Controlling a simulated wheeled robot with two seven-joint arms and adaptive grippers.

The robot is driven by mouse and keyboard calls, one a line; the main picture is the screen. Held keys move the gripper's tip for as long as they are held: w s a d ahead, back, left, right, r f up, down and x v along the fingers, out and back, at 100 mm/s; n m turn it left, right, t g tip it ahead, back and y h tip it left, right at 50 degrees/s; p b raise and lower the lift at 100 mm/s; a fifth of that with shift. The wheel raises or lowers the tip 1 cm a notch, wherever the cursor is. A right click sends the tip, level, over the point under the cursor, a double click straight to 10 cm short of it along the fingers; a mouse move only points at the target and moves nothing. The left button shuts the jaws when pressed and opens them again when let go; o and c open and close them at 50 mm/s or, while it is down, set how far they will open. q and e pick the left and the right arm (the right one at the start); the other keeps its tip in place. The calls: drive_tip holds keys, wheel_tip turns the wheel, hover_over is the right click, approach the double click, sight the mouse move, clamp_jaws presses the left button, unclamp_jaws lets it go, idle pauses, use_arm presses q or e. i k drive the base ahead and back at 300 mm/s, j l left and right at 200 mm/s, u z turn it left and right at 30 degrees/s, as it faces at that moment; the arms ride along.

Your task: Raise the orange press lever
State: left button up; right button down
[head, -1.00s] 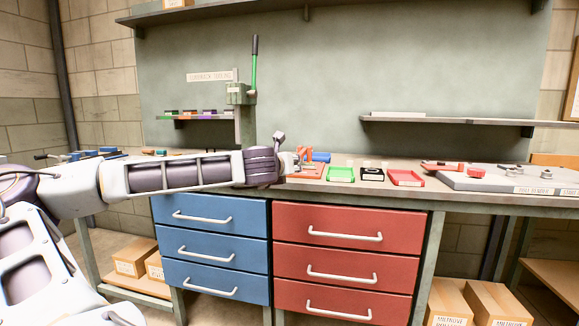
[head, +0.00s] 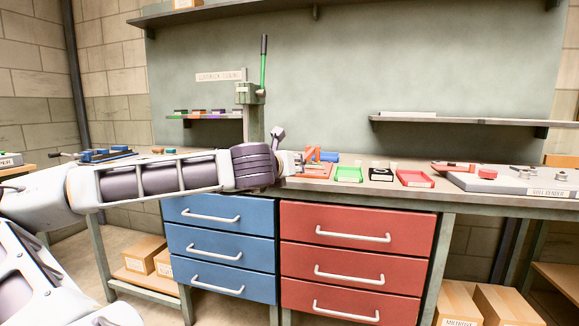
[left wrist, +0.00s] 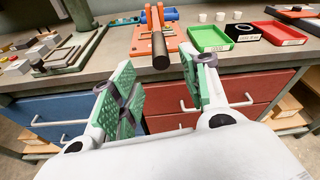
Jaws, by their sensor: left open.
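The orange press (left wrist: 140,42) stands on the bench in the left wrist view. Its lever (left wrist: 155,20) has a black grip (left wrist: 160,48) that points toward the camera and hangs over the bench's front edge. In the head view the orange press (head: 314,169) is small and partly hidden behind my left gripper (head: 298,162). In the left wrist view my left gripper (left wrist: 160,82) is open, with green-padded fingers apart and nothing between them. The black grip lies just beyond the fingertips, roughly centred in the gap. My right gripper is not in view.
A green press (head: 247,95) with a green lever stands behind my left arm. Green (head: 348,174) and red (head: 414,179) trays and a black block (head: 381,174) sit to the right on the bench. Blue (head: 217,250) and red (head: 358,235) drawers with handles are below.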

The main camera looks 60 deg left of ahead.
sight(308, 157)
drive_tip(key=u, duration=1.65)
